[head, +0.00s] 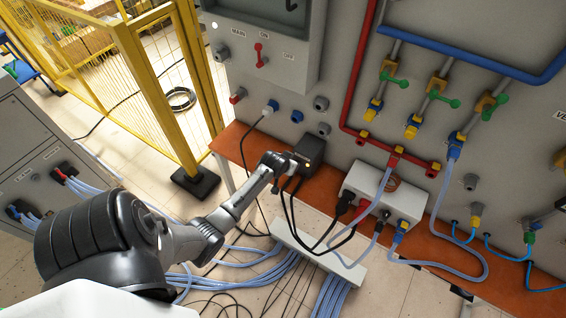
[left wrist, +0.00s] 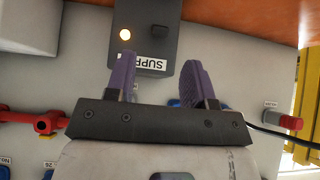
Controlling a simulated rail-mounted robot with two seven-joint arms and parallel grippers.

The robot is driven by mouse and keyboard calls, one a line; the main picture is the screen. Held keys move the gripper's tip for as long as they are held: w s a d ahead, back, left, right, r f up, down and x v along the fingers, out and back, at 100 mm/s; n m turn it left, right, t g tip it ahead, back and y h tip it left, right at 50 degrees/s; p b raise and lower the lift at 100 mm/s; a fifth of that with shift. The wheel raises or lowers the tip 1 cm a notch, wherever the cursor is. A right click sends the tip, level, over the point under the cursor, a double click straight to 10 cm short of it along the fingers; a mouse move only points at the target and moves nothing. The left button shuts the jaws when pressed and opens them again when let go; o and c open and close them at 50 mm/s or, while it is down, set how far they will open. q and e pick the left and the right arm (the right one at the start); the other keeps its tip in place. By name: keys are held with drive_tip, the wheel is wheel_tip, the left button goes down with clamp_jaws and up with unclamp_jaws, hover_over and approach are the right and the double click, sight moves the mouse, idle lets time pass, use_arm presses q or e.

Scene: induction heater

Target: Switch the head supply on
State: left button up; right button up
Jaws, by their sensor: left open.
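The head supply is a dark box (head: 311,148) standing on the orange shelf, with black cables running down from it. In the left wrist view the dark supply box (left wrist: 146,28) carries a partly covered label, upside down, starting "SUPP", and a small glowing light (left wrist: 125,34). My left gripper (head: 281,168) is close in front of the box. In the wrist view its purple fingers (left wrist: 158,66) are apart, with nothing between them. My right gripper is not in view.
A white box (head: 386,191) with plugged cables stands on the orange shelf (head: 237,147) to the right. A red lever (head: 259,54) sits on the panel under "MAIN" and "ON". Red and blue pipes run along the wall. A yellow fence (head: 160,90) stands at the left.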

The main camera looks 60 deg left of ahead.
use_arm(q)
drive_tip(key=v, duration=0.8)
drive_tip(key=shift+p, duration=0.3)
drive_tip(key=shift+f, duration=0.1)
